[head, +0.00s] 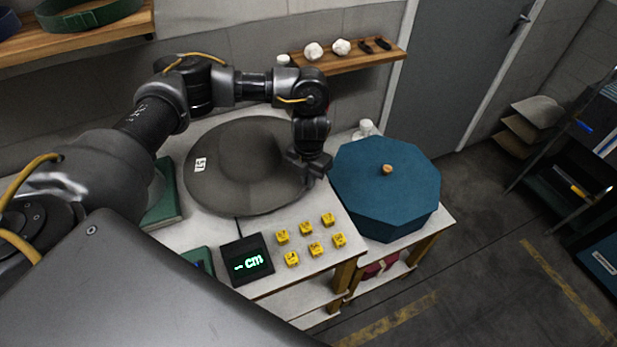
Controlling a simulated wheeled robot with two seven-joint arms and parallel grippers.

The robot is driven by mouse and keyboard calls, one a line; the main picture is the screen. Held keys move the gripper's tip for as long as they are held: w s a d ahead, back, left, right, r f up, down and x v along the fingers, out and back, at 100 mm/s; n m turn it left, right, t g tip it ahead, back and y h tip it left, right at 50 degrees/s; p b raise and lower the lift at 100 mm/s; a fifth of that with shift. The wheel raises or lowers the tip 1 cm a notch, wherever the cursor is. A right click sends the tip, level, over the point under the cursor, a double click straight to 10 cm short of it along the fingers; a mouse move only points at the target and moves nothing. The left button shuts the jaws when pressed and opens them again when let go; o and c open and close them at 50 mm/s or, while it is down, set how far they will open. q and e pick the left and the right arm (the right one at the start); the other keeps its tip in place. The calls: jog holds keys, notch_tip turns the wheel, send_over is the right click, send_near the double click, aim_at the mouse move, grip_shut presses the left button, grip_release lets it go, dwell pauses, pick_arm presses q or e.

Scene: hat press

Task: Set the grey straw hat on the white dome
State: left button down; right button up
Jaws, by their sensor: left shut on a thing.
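The grey straw hat (235,165) is in the middle of the head view, over the white table, with its wide round brim towards me and a small white tag on the left of its brim. My left gripper (311,174) is at the right edge of the brim and is shut on it. The white dome does not show; the hat may hide it, but I cannot tell. My right gripper is not in view.
A blue lidded octagonal box (385,195) stands right of the hat. Several yellow cubes (311,240) and a black display reading "-- cm" (246,260) are in front. A green box (162,195) is at left. A wooden shelf (365,62) is on the wall behind.

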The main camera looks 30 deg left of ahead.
pick_arm(q)
jog(key=c, duration=1.5)
grip_release()
notch_tip(320, 180, up, 11)
jog(key=b, duration=0.1)
jog(key=shift+f, duration=0.15)
